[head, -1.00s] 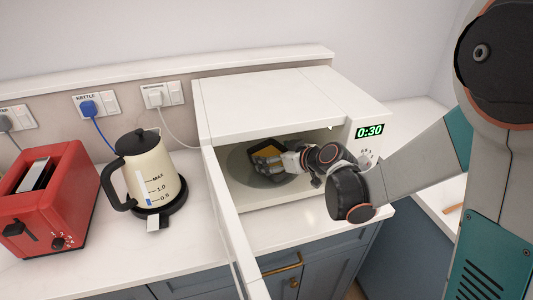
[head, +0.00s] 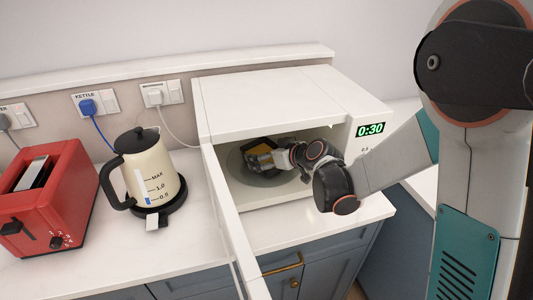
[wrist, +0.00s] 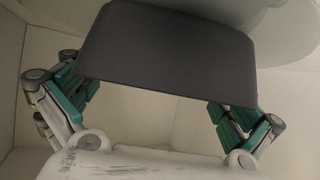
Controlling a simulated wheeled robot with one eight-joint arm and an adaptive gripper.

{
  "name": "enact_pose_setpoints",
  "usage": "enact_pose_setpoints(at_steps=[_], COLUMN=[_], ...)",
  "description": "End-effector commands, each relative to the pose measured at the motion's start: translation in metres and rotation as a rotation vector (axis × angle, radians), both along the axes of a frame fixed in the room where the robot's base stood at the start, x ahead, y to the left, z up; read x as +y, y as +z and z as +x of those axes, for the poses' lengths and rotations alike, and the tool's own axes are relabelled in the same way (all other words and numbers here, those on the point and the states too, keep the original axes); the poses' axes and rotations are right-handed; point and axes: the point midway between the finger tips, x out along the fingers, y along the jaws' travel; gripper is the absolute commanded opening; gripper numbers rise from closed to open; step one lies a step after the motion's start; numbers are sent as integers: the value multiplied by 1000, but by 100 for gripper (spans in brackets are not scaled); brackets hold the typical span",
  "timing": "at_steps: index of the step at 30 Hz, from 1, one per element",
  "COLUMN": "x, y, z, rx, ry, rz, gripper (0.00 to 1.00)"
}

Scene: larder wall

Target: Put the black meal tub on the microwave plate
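The black meal tub (head: 250,145), with yellow-orange contents, is inside the open microwave, over the round glass microwave plate (head: 265,181). My gripper (head: 264,157) reaches in from the right, its fingers at the tub. In the wrist view the tub (wrist: 185,55) fills the upper middle as a plain dark wall. The green finger pads lie at its left and right sides, closed on it. I cannot tell whether the tub's base touches the plate. Part of the plate is hidden by the tub and my gripper.
The white microwave (head: 285,95) shows 0:30, and its door (head: 232,225) is swung open toward the front left. The cream kettle (head: 150,170) and red toaster (head: 50,200) stand to the left. The microwave's side walls and roof closely surround my gripper.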

Motion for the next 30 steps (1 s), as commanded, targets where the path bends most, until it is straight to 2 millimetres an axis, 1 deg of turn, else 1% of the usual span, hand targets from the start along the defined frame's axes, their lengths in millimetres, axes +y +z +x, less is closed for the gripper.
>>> enact_pose_setpoints(at_steps=[8,10,14,18,24,30], x=[0,-4,-16,-32,-52,-64], y=[3,7,18,33,50,59], z=[0,-4,-19,-40,-66,-80], rx=[0,0,0,0,0,0], ry=[0,-1,-1,-3,-3,-1], rz=[0,0,0,1,1,0], gripper=[100,100,100,100,100,100])
